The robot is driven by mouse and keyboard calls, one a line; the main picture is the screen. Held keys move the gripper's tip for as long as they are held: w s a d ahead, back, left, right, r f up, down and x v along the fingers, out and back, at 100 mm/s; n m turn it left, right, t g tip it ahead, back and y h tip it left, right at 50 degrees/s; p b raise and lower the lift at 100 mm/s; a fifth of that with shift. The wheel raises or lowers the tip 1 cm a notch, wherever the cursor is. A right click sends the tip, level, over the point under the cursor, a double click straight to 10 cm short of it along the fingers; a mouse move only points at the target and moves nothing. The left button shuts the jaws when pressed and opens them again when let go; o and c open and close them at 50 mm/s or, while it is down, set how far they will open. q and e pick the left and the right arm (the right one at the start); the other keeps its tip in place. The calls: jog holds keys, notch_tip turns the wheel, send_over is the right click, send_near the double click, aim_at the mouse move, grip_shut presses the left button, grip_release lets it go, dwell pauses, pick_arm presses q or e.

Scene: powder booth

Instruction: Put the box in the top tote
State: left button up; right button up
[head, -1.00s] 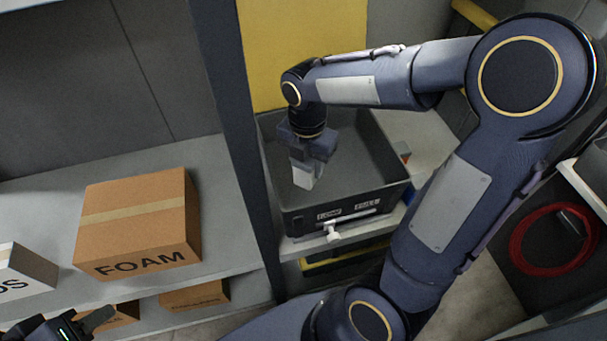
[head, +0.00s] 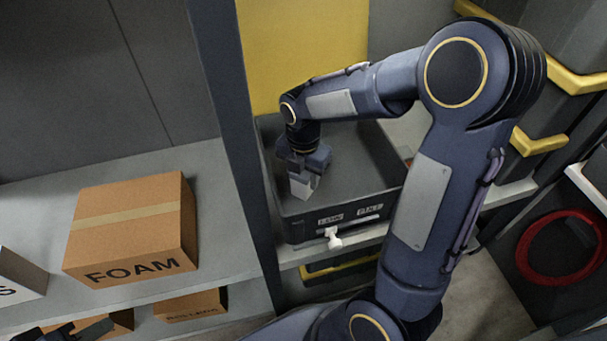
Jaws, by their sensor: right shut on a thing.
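The dark grey tote (head: 376,157) stands on a shelf beyond the dark upright, open at the top, with labels and a white tap-like fitting on its front. My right gripper (head: 302,176) points down inside the tote's outline, near its left side. It is shut on a small pale grey box (head: 301,188), mostly hidden by the fingers. I cannot tell whether the box touches the tote's floor. My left gripper (head: 88,331) is only partly in view at the bottom left edge, and its jaw opening is unclear.
A brown FOAM carton (head: 128,237) sits on the grey shelf (head: 225,240) at left, with a white carton (head: 18,275) beside it. More cartons are on the shelf below. A dark upright (head: 236,130) separates this shelf from the tote. A red hose coil (head: 530,270) is at right.

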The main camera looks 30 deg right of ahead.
jog(key=o, duration=1)
notch_tip(320, 180, up, 12)
jog(key=p, duration=0.4)
jog(key=shift+f+p, duration=0.25)
jog(key=shift+p, duration=0.15)
jog(key=shift+r, duration=0.3)
jog(key=s+a+r+m+t+y, duration=0.1)
jog(key=s+a+m+t+y, duration=0.1)
jog(key=s+m, duration=0.6)
jog(key=s+a+r+m+t+y, duration=0.1)
jog(key=s+m, duration=0.8)
jog(key=m, duration=0.9)
jog(key=shift+a+t+y, duration=0.4)
jog(key=shift+a+t, duration=0.1)
jog(key=shift+t, duration=0.8)
